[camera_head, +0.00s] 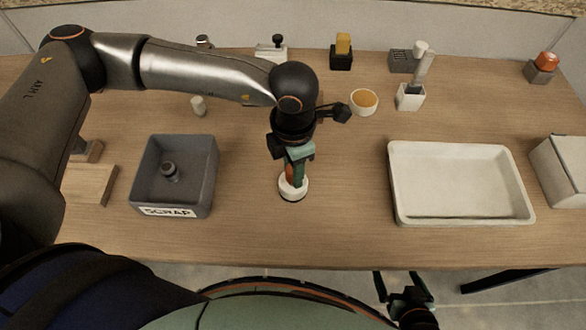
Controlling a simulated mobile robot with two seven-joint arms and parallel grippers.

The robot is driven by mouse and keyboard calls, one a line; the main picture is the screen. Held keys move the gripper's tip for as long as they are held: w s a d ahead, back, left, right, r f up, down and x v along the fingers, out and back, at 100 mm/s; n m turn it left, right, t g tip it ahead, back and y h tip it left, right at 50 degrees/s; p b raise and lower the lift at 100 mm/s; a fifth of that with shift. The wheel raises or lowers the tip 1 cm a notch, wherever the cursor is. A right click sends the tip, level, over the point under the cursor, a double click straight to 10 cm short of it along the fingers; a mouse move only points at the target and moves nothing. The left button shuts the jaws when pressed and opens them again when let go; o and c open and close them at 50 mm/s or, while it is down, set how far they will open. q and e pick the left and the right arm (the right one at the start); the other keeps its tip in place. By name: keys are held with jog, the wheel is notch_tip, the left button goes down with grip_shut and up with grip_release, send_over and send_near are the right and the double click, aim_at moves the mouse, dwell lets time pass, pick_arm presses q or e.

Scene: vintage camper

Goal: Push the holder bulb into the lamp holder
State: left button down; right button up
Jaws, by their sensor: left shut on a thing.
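The lamp holder (294,195) is a low round white piece with a dark lower edge, standing on the table in front of me. My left gripper (293,176) points down right over it, its fingertips at the holder's opening. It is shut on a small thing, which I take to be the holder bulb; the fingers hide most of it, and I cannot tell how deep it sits. My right gripper (403,288) hangs low at the bottom edge, in front of the table, with its dark fingers apart and nothing seen between them.
A grey SCRAP bin (148,176) with a dark round part in it stands left of the holder. A large white tray (397,190) lies to the right. A bowl with orange contents (364,101) and several small blocks stand behind. Bare wood lies between holder and tray.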

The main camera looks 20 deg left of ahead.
pick_arm(q)
jog(key=shift+r, duration=0.5)
jog(key=s+d+r+b, duration=0.3)
jog(key=s+r, duration=0.8)
jog(key=s, duration=0.2)
jog(key=shift+s+d+r, duration=0.2)
jog(key=shift+s+d, duration=0.05)
jog(key=shift+d, duration=0.15)
jog(key=w+a+f+m, duration=0.4)
jog(key=w+a+m, duration=0.2)
jog(key=m, duration=0.7)
jog(key=w+a+f+m, duration=0.4)
jog(key=w+a+m, duration=0.3)
jog(key=m, duration=0.6)
jog(key=shift+w, duration=0.65)
jog(key=shift+f, duration=0.1)
